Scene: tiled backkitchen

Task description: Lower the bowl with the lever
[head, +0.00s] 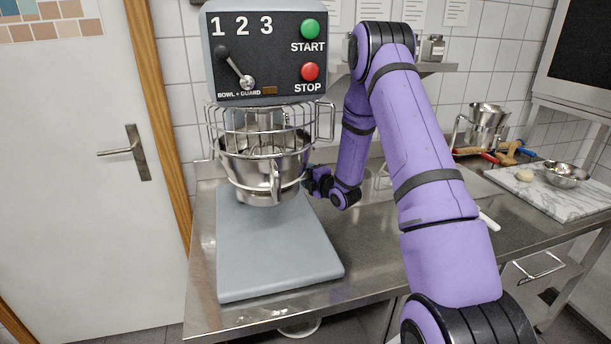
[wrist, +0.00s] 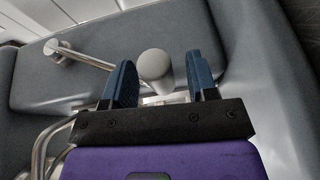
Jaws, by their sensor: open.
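The steel bowl (head: 262,180) hangs in the mixer under its wire guard, above the grey base (head: 272,255). My gripper (head: 312,181) is just right of the bowl in the head view, small and dark there. In the wrist view my gripper (wrist: 163,82) is open, its two blue fingers apart. The grey knob (wrist: 154,66) of a metal lever appears between the fingers, closer to the left one; contact is not clear. The lever's rod (wrist: 90,56) runs left to a round metal end on the grey mixer body. The lever is hidden in the head view.
The mixer's front panel (head: 265,55) carries a black-knobbed selector, a green START and a red STOP button. Curved metal tubes (wrist: 42,145) are close at lower left in the wrist view. A marble board (head: 570,203) with a small bowl lies at the right of the steel table.

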